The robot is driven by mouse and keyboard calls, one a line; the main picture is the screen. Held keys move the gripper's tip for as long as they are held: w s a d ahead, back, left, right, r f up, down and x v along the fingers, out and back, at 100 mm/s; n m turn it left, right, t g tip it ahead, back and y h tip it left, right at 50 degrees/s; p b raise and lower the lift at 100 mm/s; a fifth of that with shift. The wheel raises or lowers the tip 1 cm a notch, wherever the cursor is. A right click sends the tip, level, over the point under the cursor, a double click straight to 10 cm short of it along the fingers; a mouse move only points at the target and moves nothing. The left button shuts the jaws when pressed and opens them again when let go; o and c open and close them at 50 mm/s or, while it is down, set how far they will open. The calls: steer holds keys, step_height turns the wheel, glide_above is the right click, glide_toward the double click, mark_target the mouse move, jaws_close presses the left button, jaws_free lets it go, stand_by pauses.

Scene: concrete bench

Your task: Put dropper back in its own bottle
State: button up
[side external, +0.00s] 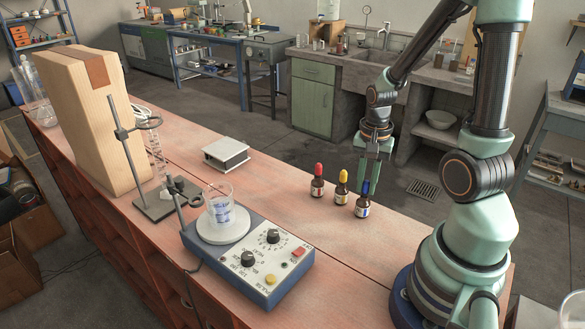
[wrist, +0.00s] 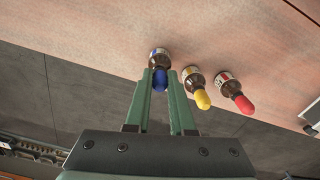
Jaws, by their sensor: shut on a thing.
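Three small brown bottles stand upright in a row on the reddish bench top. The left one has a red dropper bulb (side external: 319,169) and the middle one a yellow bulb (side external: 342,176). The right bottle (side external: 362,209) has a blue-bulbed dropper (side external: 366,187) at its mouth. My gripper (side external: 373,178) points down over this right bottle, its fingers shut on the blue bulb. In the wrist view the blue bulb (wrist: 160,80) sits between the fingertips (wrist: 161,78), in line with its bottle (wrist: 160,57). I cannot tell whether the dropper is fully seated.
A hotplate (side external: 250,262) with a beaker (side external: 220,205) stands left of the bottles. A small grey box (side external: 227,154) lies further back. A ring stand (side external: 160,203) and a tall wooden block (side external: 92,120) are at the left. The bench's far edge runs close behind the bottles.

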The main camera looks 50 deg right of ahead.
mark_target(366, 182)
steer(key=o, duration=1.2)
steer(key=shift+r, duration=3.45)
steer(key=w+a+r+n+t, duration=0.2)
steer(key=a+r+n, duration=0.3)
steer(key=a+n, duration=0.2)
steer(key=w+a+r+n+t, duration=0.2)
steer(key=a+r+n, duration=0.3)
steer(key=a+n, duration=0.3)
steer(key=shift+w+r+t, duration=0.25)
steer(key=shift+r+t, duration=0.15)
steer(key=shift+t, duration=0.4)
